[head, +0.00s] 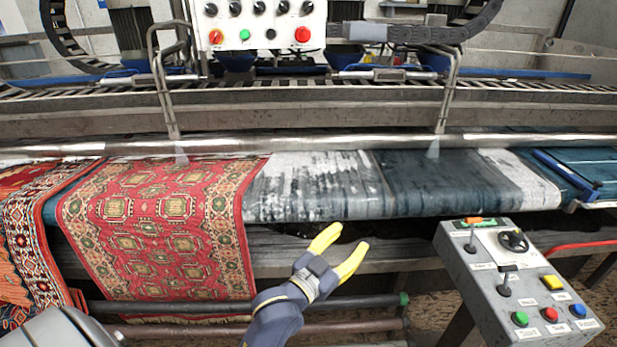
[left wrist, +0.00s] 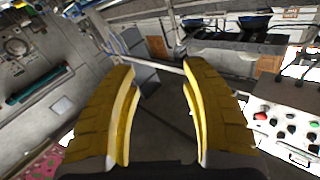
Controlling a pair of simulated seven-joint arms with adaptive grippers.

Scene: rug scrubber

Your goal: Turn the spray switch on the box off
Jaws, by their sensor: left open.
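The grey control box (head: 488,287) stands at the lower right of the head view. Its sloped top has an orange rocker (head: 472,221), a black round knob (head: 513,241), two black-tipped levers (head: 471,238) (head: 505,285), and yellow, green, red and blue buttons. The labels are too small to read, so I cannot tell which control is the spray switch. My left gripper (head: 343,248), with yellow fingers, is open and empty, left of the box and apart from it. Its fingers also show in the left wrist view (left wrist: 160,85). My right gripper is out of view.
Pale mist shows below two pipes, at the left (head: 181,152) and right (head: 433,148). A red patterned rug (head: 150,235) hangs over the machine's front. A white button panel (head: 262,22) is above. A pale panel with buttons (left wrist: 290,125) shows in the left wrist view.

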